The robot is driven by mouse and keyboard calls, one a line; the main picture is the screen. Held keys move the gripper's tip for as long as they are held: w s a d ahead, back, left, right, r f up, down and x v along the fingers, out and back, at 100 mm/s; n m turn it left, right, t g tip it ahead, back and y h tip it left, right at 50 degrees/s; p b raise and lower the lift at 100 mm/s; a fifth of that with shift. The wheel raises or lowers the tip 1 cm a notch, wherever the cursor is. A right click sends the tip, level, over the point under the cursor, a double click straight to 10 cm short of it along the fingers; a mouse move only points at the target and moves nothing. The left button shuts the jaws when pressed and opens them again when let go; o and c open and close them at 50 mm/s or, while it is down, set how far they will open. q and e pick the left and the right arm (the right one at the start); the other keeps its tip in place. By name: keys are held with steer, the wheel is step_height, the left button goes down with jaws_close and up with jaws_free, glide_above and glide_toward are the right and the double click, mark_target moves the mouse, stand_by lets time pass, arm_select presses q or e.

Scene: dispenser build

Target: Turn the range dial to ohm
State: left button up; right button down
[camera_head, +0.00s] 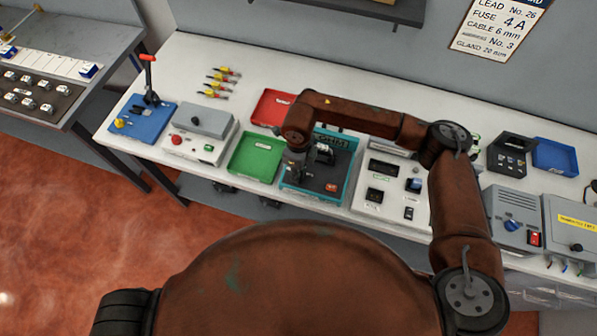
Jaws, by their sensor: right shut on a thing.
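My right arm reaches in from the right and bends down over the teal tray (285,187). Its gripper (298,168) is low over the left part of the tray. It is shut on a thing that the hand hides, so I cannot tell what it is. A grey box (505,203) further right carries another blue knob (513,226). No ohm mark is legible, and I cannot tell which knob is the range dial. My left gripper is not in view.
A green tray (256,158) and a red tray (272,107) are left of and behind the teal one. A box with a red button (177,139) and a blue base with a red-handled lever (149,75) stand further left. A blue tray (555,157) is at the back right.

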steer(key=shift+m, duration=0.6)
steer(key=c, duration=1.6)
jaws_free()
steer(key=shift+r, duration=0.1)
step_height(320, 180, up, 12)
